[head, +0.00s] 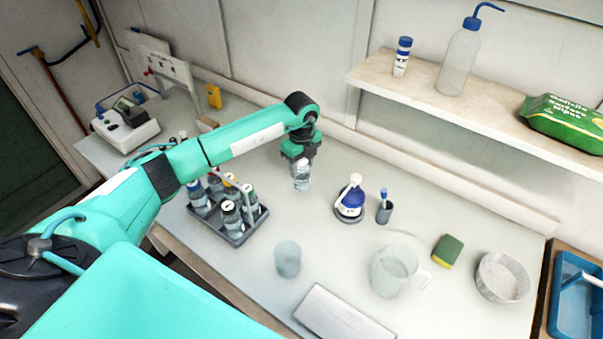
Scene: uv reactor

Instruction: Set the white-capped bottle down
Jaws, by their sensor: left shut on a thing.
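My left gripper (300,160) points down over the white bench, right of the bottle carrier. It is shut on a small clear bottle with a pale label (301,178), held upright below the fingers. The grey carrier (262,216) stands to the left and holds several bottles with blue, yellow and white caps. My right gripper is not in view.
A clear beaker (287,260), a jug (390,270) and a white slab (340,316) lie nearer. Bare bench surrounds the held bottle. A shelf (430,95) juts out at upper right.

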